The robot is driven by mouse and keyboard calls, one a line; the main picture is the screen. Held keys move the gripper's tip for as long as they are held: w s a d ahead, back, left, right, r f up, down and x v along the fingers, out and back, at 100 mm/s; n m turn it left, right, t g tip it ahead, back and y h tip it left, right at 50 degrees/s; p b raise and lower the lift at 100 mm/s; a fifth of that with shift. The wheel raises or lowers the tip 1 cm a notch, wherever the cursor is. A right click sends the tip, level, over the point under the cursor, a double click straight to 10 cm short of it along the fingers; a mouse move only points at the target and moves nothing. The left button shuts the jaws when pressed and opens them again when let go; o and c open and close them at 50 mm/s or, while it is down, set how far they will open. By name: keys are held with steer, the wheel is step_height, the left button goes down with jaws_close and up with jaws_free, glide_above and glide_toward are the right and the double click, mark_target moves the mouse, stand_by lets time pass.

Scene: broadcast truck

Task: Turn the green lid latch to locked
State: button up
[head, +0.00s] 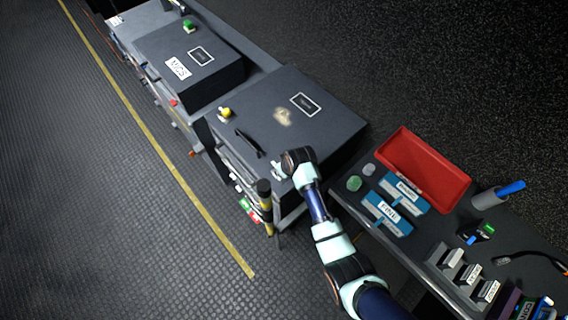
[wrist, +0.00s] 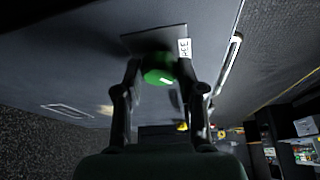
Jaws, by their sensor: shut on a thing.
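The green lid latch (wrist: 158,77) is a rounded green knob on a dark plate (wrist: 130,42) in the wrist view. A small white label (wrist: 184,48), partly readable, sits beside it on the plate. My gripper (wrist: 157,68) has a dark finger on each side of the knob and is shut on it. In the head view my arm's end is over the near corner of the closed grey case lid (head: 320,125). My arm hides the green latch there, so its turn angle cannot be told.
The lid carries a yellow knob (head: 226,112) and a black handle (head: 250,143). A red tray (head: 450,195) is on the bench to the right. A dark yellow-banded post (head: 265,190) stands close to my arm.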

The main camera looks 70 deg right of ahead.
mark_target(282, 181)
steer(key=m+p, duration=0.1)
steer(key=m+g+p, duration=0.1)
steer(key=m, duration=0.1)
steer(key=shift+w+a+r+m+h, duration=0.1)
steer(key=shift+r+m+h, duration=0.05)
steer(key=shift+m+h, duration=0.2)
steer(key=shift+m+g+h, duration=0.45)
steer(key=shift+m+g, duration=0.15)
steer(key=shift+m, duration=1.05)
steer(key=o, duration=1.1)
steer(key=shift+o, duration=0.2)
steer(key=w+v, duration=0.1)
steer(key=v, duration=0.6)
steer(key=shift+s, duration=0.45)
